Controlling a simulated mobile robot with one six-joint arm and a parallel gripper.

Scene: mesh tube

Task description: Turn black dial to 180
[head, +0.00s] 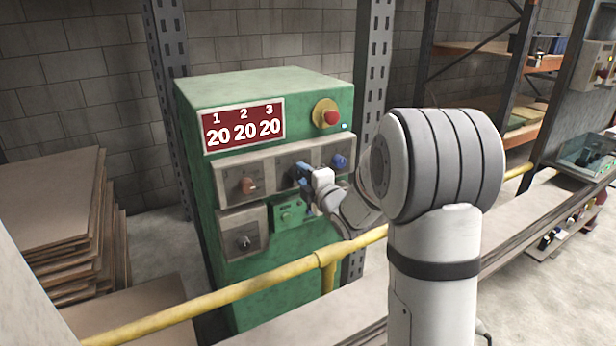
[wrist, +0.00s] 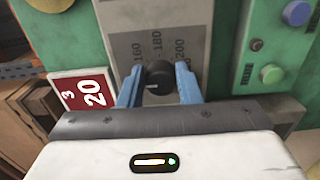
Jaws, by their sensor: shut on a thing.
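The black dial (wrist: 157,79) sits on a grey plate (wrist: 128,18) with the printed marks 160, 180 and 200 beside it. A small white mark shows on the dial's side nearest my gripper. My gripper (wrist: 159,70) has one blue finger on each side of the dial and is shut on it. In the head view my gripper (head: 304,175) is at the middle plate of the green machine (head: 188,140) and hides most of the dial. The red display (head: 243,125) reads 20 under each of 1, 2 and 3.
An orange-brown knob (head: 248,185) is left of my gripper and a blue knob (head: 339,161) is right of it. Another dark knob (head: 244,243) sits lower left. A red button (head: 331,117) is above. A yellow rail (head: 200,309) crosses in front of the machine.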

